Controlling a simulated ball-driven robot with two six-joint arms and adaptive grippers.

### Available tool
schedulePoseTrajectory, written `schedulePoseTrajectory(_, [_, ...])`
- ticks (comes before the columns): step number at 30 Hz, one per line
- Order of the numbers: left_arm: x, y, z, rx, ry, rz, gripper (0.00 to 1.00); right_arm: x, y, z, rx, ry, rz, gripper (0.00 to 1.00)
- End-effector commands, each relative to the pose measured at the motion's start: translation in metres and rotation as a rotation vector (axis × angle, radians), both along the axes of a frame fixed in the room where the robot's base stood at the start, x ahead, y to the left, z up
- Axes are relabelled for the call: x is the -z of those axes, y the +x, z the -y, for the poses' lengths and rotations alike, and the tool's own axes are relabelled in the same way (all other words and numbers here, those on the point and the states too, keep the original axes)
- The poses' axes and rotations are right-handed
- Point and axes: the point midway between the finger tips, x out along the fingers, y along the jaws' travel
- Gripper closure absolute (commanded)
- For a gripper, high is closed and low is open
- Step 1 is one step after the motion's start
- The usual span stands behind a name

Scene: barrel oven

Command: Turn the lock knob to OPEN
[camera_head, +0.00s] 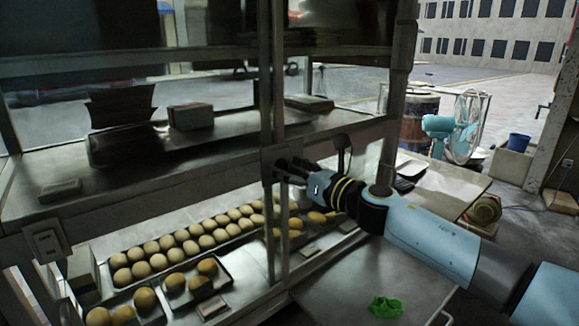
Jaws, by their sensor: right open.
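My right gripper (284,169) is open at the upright post in the middle of the metal-framed cabinet (160,170). Its dark fingers point left and lie close to the post; I cannot tell whether they touch it. My blue right arm reaches in from the lower right. I cannot make out the lock knob or an OPEN mark; the gripper may be covering it. A small pale fitting on a plate (47,242) sits on the cabinet's left front edge. My left gripper is not in view.
Trays of round buns (192,243) fill the cabinet's lower shelf, with boxes (190,116) on the shelf above. A green cloth (385,307) lies on the metal surface at the front. A barrel (418,118), a fan (466,125) and a blue bucket (519,142) stand behind right.

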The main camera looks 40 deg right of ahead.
Motion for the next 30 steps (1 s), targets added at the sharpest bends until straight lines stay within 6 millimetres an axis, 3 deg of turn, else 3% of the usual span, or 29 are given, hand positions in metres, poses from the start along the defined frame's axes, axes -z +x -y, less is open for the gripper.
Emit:
schedulePoseTrajectory(6, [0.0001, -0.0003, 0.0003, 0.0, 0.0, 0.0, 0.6, 0.0, 0.0002, 0.0001, 0.0, 0.0, 0.0, 0.42])
schedulePoseTrajectory(19, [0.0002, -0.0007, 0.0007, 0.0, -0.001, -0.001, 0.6, -0.0004, 0.0, 0.0002, 0.0, 0.001, 0.001, 0.97])
schedulePoseTrajectory(30, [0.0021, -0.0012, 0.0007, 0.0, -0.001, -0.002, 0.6, 0.0, 0.0, 0.0002, 0.0, 0.068, -0.004, 0.97])
